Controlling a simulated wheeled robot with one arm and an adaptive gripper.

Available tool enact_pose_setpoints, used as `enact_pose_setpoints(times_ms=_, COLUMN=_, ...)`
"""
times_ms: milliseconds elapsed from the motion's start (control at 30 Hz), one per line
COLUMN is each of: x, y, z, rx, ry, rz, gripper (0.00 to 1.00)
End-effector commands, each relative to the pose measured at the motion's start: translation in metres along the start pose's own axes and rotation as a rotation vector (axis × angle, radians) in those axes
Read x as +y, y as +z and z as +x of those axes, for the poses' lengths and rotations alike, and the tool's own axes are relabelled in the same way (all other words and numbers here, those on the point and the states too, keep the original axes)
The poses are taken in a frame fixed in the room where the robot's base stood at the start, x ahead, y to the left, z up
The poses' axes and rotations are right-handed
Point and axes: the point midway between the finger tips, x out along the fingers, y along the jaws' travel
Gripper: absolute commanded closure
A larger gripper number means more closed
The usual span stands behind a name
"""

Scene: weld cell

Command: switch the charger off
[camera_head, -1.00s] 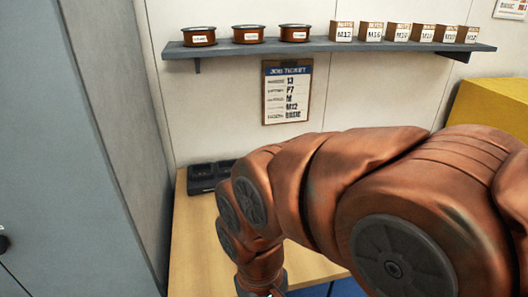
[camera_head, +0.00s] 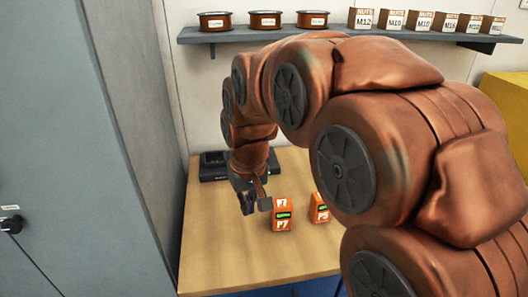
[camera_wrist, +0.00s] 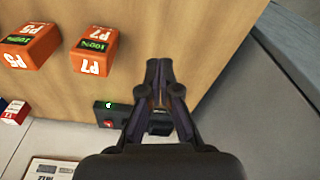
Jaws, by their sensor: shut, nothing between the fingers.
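The charger is a low black unit (camera_head: 214,166) at the back of the wooden bench in the head view, partly hidden behind my arm. In the wrist view its visible end (camera_wrist: 101,115) carries a lit green light and a red switch; the rest is hidden behind my fingers. My gripper (camera_head: 247,205) points down over the bench in front of the charger, left of the orange P7 battery (camera_head: 282,216). In the wrist view my gripper (camera_wrist: 158,64) has its fingertips together with nothing held. I cannot tell its exact height above the bench.
A second orange battery, P5 (camera_head: 319,209), stands right of P7. A grey cabinet (camera_head: 120,130) closes off the left side. A shelf (camera_head: 330,36) with spools and nut boxes hangs above. The front left of the bench (camera_head: 215,260) is clear.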

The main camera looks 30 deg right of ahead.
Motion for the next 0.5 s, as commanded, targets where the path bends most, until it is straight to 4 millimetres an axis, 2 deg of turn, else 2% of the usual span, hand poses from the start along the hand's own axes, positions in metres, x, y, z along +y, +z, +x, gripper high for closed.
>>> enact_pose_setpoints(times_ms=33, x=0.008, y=-0.024, z=0.001, rx=0.026, ry=0.002, rz=0.02, gripper=1.0)
enact_pose_setpoints(times_ms=167, x=0.032, y=-0.083, z=-0.002, rx=0.106, ry=0.011, rz=0.067, gripper=1.0)
enact_pose_setpoints(times_ms=300, x=0.065, y=-0.142, z=-0.004, rx=0.194, ry=0.025, rz=0.117, gripper=1.0)
enact_pose_setpoints(times_ms=500, x=0.118, y=-0.213, z=-0.008, rx=0.307, ry=0.053, rz=0.183, gripper=1.0)
